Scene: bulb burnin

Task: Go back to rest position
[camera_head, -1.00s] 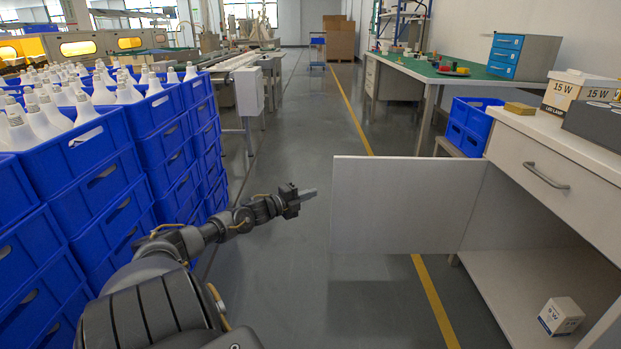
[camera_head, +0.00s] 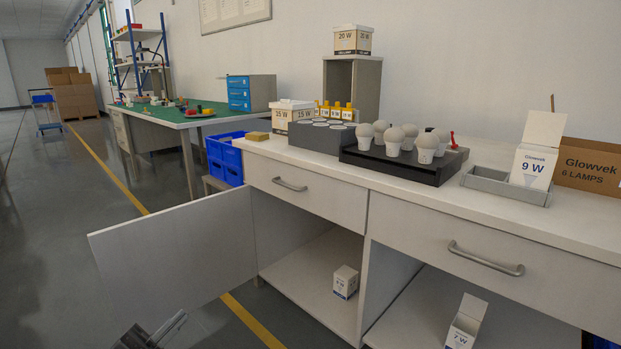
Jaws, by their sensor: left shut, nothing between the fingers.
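My left gripper (camera_head: 170,326) shows at the bottom left of the head view, in front of the open cabinet door (camera_head: 175,250). Most of my left arm is out of view. My right gripper is not in view.
The white workbench (camera_head: 490,215) fills the right side, bearing a black lamp tray (camera_head: 395,167) with several bulbs, a 9 W box (camera_head: 533,166) and a brown carton (camera_head: 588,168). Small boxes stand in the cabinet (camera_head: 345,282). Grey floor (camera_head: 50,240) is clear at left.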

